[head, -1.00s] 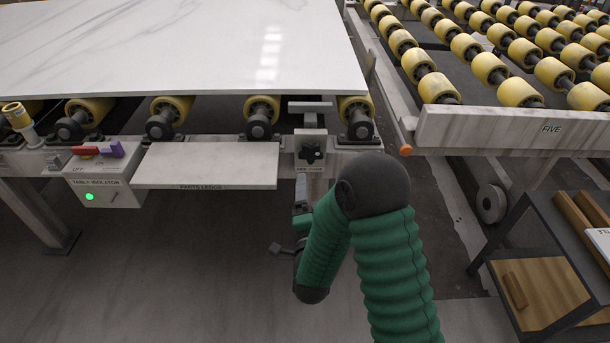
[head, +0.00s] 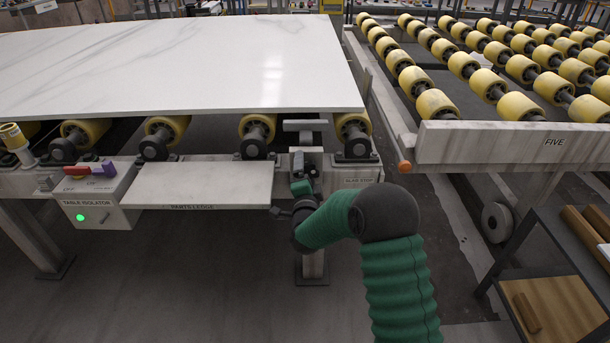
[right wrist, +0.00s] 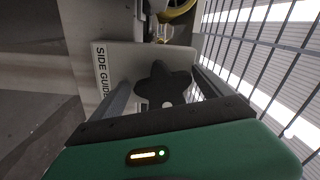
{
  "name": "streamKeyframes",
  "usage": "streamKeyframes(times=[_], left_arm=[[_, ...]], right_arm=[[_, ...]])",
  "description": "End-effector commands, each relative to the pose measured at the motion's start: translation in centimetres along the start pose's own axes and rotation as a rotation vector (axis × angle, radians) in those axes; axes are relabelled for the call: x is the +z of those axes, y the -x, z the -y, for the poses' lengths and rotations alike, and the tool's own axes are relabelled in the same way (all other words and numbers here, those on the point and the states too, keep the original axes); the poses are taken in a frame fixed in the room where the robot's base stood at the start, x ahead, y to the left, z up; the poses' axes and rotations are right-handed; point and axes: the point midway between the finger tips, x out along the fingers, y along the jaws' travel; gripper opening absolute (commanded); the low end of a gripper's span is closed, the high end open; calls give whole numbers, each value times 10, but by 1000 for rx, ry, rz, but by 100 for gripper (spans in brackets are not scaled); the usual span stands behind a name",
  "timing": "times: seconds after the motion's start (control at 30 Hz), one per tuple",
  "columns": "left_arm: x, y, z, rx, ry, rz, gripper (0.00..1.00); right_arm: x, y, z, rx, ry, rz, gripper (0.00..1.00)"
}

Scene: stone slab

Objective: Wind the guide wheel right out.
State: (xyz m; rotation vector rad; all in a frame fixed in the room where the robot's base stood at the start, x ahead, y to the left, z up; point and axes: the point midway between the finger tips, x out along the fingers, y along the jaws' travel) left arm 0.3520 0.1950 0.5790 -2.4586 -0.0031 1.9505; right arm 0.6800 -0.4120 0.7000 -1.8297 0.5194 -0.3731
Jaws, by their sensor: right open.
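The guide wheel is a dark lobed hand knob (right wrist: 163,88) on a pale plate (right wrist: 120,60) lettered SIDE GUIDE, seen in the right wrist view. In the head view my gripper hides the knob on the table's front rail. My right gripper (head: 303,172) is at that plate, pointing at it. In the right wrist view its two fingers stand apart, one on each side of the knob, with gaps showing. I cannot tell how far the fingertips reach past the knob. My left gripper is out of view.
The white stone slab (head: 180,65) lies on yellow rollers above the rail. A parts ledge (head: 198,186) juts out left of my gripper, with the table isolator box (head: 95,198) beyond it. A second roller table (head: 500,145) and a trolley (head: 550,300) stand right.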

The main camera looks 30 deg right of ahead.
Motion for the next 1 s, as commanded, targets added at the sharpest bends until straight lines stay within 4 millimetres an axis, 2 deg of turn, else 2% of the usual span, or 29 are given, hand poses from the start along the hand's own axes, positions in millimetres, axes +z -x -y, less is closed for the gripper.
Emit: streamKeyframes(times=[0.13, 0.6, 1.0], left_arm=[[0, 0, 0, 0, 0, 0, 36], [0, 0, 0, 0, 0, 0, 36], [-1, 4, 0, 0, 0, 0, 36]], right_arm=[[1, 0, 1, -1, 0, 1, 88], [0, 0, -1, 1, 0, -1, 29], [-1, 0, -1, 3, 81, -2, 29]])
